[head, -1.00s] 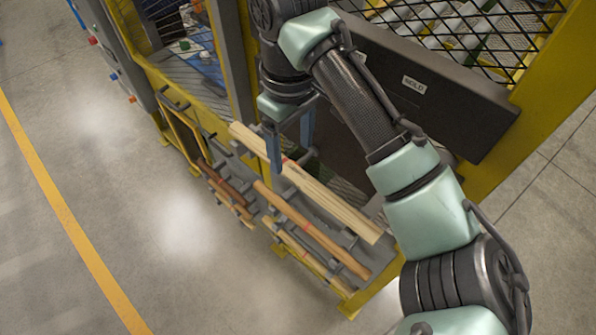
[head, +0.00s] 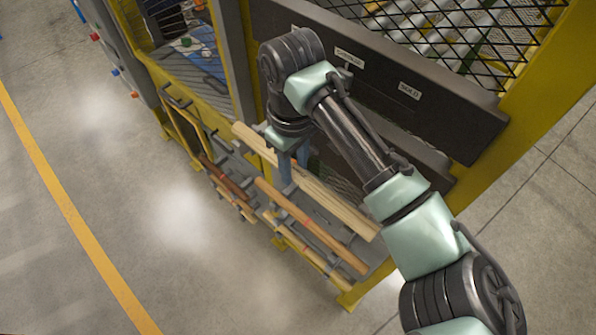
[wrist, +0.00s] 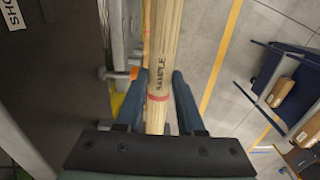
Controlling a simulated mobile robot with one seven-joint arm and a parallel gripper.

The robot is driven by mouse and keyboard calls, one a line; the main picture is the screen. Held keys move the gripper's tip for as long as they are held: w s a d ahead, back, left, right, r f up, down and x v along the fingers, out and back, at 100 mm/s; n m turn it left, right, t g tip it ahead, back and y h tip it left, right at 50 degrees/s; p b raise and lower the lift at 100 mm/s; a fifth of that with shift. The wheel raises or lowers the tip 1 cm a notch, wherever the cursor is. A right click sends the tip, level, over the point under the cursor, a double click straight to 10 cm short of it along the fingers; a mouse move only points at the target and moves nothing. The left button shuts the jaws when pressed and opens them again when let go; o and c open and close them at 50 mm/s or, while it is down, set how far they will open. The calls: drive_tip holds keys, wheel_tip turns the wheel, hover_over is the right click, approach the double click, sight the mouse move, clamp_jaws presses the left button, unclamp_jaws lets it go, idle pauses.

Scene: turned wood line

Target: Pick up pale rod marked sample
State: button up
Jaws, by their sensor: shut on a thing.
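The pale rod (head: 335,203) is long and straight and lies slanted along the upper side of the rack. In the wrist view the rod (wrist: 162,50) carries the word SAMPLE and a red band, and runs between my fingers. My gripper (head: 287,172) is around the rod toward its upper-left part, shut on it. In the wrist view the fingers of my gripper (wrist: 160,82) stand on either side of it, near the red band. I cannot tell whether the rod is clear of its supports.
An orange-brown rod (head: 312,227), dark brown rods (head: 226,180) and another pale rod (head: 310,260) lie on lower rack pegs. A dark labelled panel (head: 400,95) and mesh guard stand close behind. Open floor (head: 130,230) lies left.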

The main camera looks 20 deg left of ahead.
clamp_jaws()
